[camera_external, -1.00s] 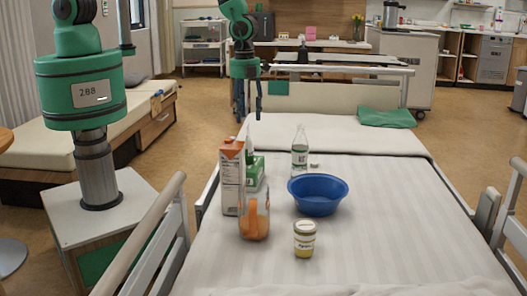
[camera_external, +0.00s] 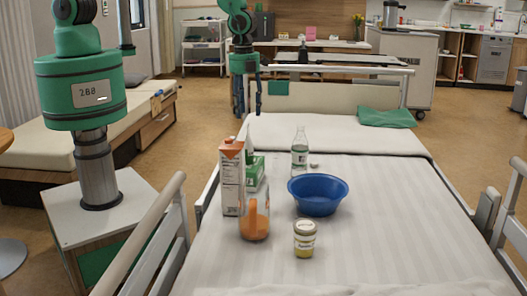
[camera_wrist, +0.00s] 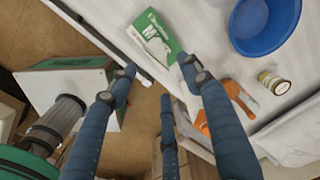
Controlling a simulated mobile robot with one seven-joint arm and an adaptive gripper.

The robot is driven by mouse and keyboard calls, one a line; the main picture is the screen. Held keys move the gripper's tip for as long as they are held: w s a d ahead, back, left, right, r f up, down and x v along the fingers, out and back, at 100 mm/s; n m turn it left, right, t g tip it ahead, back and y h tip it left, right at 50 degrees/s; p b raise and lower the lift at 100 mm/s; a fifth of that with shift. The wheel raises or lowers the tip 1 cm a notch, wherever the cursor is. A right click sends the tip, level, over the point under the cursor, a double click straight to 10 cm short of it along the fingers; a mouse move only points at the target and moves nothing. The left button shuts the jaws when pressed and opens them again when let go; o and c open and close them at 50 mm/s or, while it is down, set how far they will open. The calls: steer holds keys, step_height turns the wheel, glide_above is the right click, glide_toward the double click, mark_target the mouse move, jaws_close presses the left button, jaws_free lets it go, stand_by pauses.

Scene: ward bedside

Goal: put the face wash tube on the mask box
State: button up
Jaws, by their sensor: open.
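The mask box is a green and white box (camera_external: 255,171), partly hidden behind a carton on the bed. It also shows in the wrist view (camera_wrist: 153,40), beyond my fingers. A slim white and green item (camera_external: 248,144) stands up behind the carton; it may be the face wash tube, but it is too hidden to tell. I cannot clearly make out the tube in the wrist view. My gripper (camera_external: 249,103) is open and empty, hanging above the far left part of the bed. Its spread fingers also show in the wrist view (camera_wrist: 160,85).
A bed rail (camera_external: 150,235) runs along the left. The bed's right side is clear.

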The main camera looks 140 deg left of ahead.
steer(key=w+d+r+n, duration=0.1)
steer(key=d+r, duration=0.2)
steer(key=r, duration=0.3)
steer(key=w+d+r+t, duration=0.1)
steer(key=w+d+r, duration=0.15)
steer(key=r, duration=0.35)
steer(key=d+r+n, duration=0.1)
steer(key=d+r, duration=0.3)
steer(key=r, duration=0.2)
steer(key=s+d+r+n+t, duration=0.1)
steer(key=d+r, duration=0.5)
steer(key=r, duration=0.2)
steer(key=s+d+r+n, duration=0.2)
steer(key=d+r, duration=0.4)
steer(key=r, duration=0.3)
steer(key=s+d+r+n+t, duration=0.2)
steer(key=s+d+r, duration=0.7)
steer(key=d+r, duration=0.2)
steer(key=s+d+r+n, duration=0.1)
steer(key=s+d+r, duration=0.1)
steer(key=s+d, duration=0.2)
steer(key=s+d+r+n+t, duration=0.1)
steer(key=s+d, duration=0.3)
steer(key=s, duration=0.5)
steer(key=shift+s+r+n, duration=0.25)
steer(key=shift+r+n, duration=0.05)
steer(key=shift+r, duration=0.1)
